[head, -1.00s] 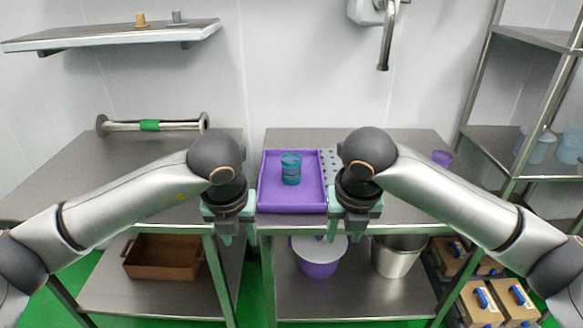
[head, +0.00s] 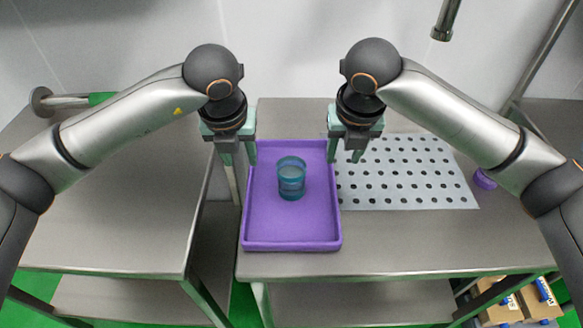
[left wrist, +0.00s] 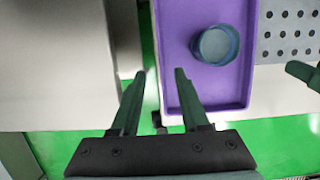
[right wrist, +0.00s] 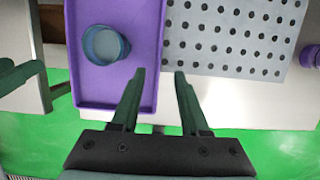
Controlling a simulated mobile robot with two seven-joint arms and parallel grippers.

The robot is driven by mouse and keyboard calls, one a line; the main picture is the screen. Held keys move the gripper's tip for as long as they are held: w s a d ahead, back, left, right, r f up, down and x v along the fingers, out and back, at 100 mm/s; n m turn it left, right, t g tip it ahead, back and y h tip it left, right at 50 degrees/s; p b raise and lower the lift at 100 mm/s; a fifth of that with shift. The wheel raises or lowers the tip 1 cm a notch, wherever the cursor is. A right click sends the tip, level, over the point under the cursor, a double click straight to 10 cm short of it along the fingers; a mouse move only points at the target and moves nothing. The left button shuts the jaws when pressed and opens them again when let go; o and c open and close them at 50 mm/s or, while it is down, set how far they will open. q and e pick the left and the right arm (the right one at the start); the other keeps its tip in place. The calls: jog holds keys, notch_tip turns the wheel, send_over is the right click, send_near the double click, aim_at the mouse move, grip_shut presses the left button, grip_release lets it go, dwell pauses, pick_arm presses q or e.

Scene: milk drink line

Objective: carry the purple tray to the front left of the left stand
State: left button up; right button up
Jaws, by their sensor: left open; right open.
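The purple tray (head: 291,232) lies on the left part of the right stand's steel top, by its left edge. A teal, see-through cup (head: 291,178) stands upright in it. My left gripper (head: 241,163) is open at the tray's left rim. In the left wrist view its fingers (left wrist: 160,75) point to either side of that rim. My right gripper (head: 344,160) is open at the right rim. In the right wrist view its fingers (right wrist: 160,72) lie either side of that rim. I cannot tell whether any finger touches the tray. The left stand (head: 120,215) has a bare front left.
A grey perforated mat (head: 410,190) lies right of the tray. A small purple cup (head: 484,178) stands beyond it. A metal rod with round end flanges (head: 62,101) lies at the back of the left stand. A narrow gap separates the stands. A tap (head: 446,20) hangs above.

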aim_at(249, 184)
pick_arm(q)
jog(key=x, duration=1.2)
jog(key=shift+w+f, duration=0.1)
jog(key=shift+f, duration=0.05)
pick_arm(e)
jog(key=x, duration=1.2)
jog(key=shift+w+f, duration=0.1)
jog(key=shift+f, duration=0.05)
pick_arm(q)
jog(key=shift+c, duration=0.3)
pick_arm(e)
jog(key=shift+c, duration=0.3)
pick_arm(q)
grip_shut()
pick_arm(e)
grip_shut()
